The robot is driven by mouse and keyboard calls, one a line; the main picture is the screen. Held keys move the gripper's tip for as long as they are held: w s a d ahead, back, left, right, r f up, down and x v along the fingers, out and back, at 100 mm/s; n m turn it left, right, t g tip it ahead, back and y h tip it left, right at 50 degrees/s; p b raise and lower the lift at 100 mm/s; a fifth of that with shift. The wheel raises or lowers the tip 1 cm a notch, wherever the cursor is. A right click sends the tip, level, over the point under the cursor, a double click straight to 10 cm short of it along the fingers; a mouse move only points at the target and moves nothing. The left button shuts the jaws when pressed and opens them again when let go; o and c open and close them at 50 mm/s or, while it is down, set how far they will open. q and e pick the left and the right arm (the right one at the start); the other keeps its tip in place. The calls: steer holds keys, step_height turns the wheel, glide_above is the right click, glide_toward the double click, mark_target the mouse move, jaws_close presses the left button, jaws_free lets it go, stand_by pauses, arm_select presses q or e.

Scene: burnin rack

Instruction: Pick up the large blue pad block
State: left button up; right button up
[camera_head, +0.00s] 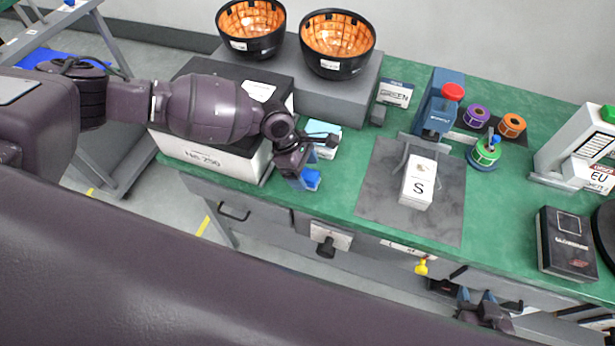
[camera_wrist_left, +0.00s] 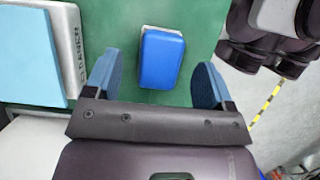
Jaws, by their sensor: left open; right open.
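The blue pad block (camera_wrist_left: 162,60) lies on the green bench top, with a bright blue top and a thin pale edge along its far side. In the left wrist view it sits between the two open fingers of my left gripper (camera_wrist_left: 155,78), a little ahead of them, with gaps on both sides. In the head view the block (camera_head: 311,180) is at the bench's front edge, partly hidden by my left gripper (camera_head: 300,178). My right gripper (camera_head: 476,297) is open and empty, low in front of the bench.
A light blue pad on a white labelled block (camera_head: 322,136) stands close beside the blue block. A black-topped white box (camera_head: 215,163) is to the left. A grey mat (camera_head: 375,205) with a white "S" block (camera_head: 418,183) lies to the right. Bare green bench lies between mat and blue block.

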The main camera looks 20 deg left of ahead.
mark_target(308, 173)
arm_select(q)
steer(key=shift+x, duration=1.2)
steer(key=shift+c, duration=0.4)
steer(key=c, duration=0.9)
steer(key=shift+c, duration=0.2)
steer(key=shift+r, duration=0.3)
step_height(308, 173, up, 19)
steer(key=p, duration=0.1)
steer(key=shift+r+p, duration=0.2)
steer(key=shift+p, duration=0.2)
